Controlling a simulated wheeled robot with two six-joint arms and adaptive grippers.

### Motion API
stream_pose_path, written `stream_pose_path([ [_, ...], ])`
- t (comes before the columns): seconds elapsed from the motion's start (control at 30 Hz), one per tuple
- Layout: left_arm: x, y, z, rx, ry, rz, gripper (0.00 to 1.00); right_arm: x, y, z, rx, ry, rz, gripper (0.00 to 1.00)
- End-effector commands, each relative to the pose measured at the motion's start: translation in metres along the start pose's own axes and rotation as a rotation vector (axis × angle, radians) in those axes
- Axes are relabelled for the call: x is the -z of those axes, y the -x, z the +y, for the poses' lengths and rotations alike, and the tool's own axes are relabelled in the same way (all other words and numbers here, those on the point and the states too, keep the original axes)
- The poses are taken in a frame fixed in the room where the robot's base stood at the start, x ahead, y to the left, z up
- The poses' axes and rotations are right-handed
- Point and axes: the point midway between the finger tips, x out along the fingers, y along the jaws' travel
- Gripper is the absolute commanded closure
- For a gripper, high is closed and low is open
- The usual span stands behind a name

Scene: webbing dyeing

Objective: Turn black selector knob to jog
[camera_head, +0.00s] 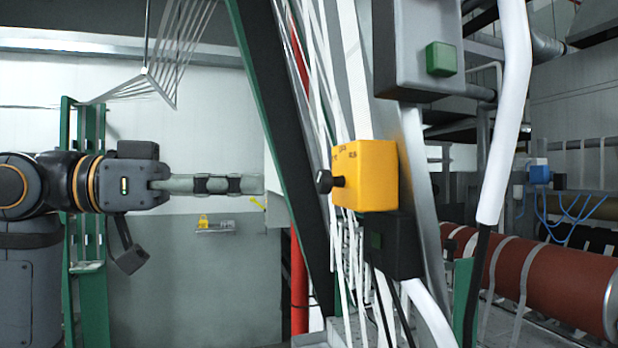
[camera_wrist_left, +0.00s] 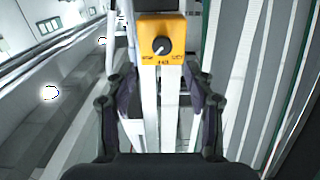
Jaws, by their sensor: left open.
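The black selector knob (camera_head: 324,181) sticks out of the left face of a yellow box (camera_head: 378,176) in the head view. In the left wrist view the knob (camera_wrist_left: 161,46) faces me near the top of the yellow box (camera_wrist_left: 162,60), with a pale line toward its lower left. The labels are too small to read surely. My left gripper (camera_head: 252,184) points right toward the knob, level with it and apart from it. In the left wrist view the gripper (camera_wrist_left: 160,86) is open and empty, its fingers to either side below the box. My right gripper is not in view.
A slanted dark and green post (camera_head: 277,130) and white webbing strips (camera_head: 352,65) stand close to the yellow box. A grey box with a green button (camera_head: 441,59) is above right. A red-brown roller (camera_head: 545,281) lies at right.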

Motion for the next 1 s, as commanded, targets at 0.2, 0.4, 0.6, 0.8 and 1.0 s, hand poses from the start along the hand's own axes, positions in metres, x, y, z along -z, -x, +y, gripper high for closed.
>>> stream_pose_path([
  [0.2, 0.006, -0.047, 0.001, -0.008, 0.006, 0.004, 0.46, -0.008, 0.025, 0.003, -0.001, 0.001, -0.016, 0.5],
  [0.4, 0.004, -0.08, 0.0, -0.003, 0.006, 0.004, 0.46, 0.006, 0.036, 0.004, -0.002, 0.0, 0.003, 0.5],
  [0.6, 0.001, -0.093, -0.001, 0.001, 0.005, 0.003, 0.46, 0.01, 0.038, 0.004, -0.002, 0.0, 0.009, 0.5],
  [0.8, 0.001, -0.093, -0.001, 0.002, 0.004, 0.002, 0.46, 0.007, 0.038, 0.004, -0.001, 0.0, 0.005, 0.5],
  [1.0, 0.001, -0.093, -0.001, 0.002, 0.004, 0.003, 0.7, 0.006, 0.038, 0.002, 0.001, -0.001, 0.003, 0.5],
])
